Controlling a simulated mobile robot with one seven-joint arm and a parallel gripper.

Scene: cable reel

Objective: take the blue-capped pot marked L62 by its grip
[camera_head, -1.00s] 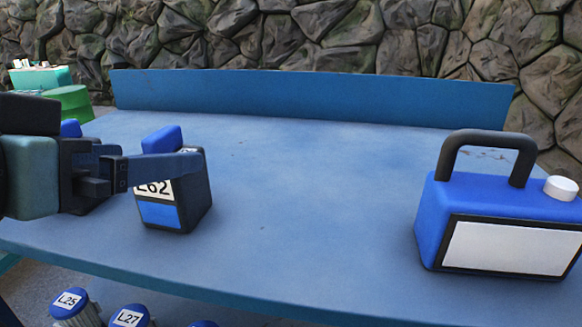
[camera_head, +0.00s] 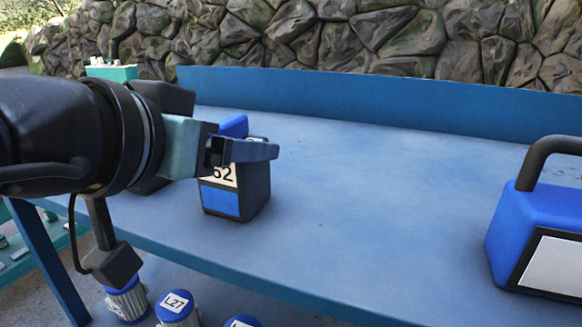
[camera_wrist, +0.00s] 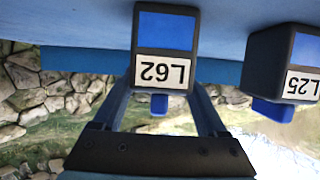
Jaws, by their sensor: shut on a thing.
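The pot marked L62 (camera_head: 220,201) is a dark block with a white label, a blue panel and a blue cap (camera_head: 234,126). It stands upright on the blue table (camera_head: 390,200), left of the middle in the head view. My gripper (camera_head: 243,152) reaches it from the left and is shut on its upper part, just below the cap. In the wrist view the pot (camera_wrist: 166,32) appears upside down between my two fingers (camera_wrist: 163,92). The pot hides the fingertips, so their exact contact is not visible.
A similar pot marked L25 (camera_wrist: 290,60) stands close beside it. A blue can with a black handle (camera_head: 513,235) is at the right. Several blue-lidded jars (camera_head: 176,303) sit below the table's front edge. The table's middle is clear, with a raised board (camera_head: 380,103) behind.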

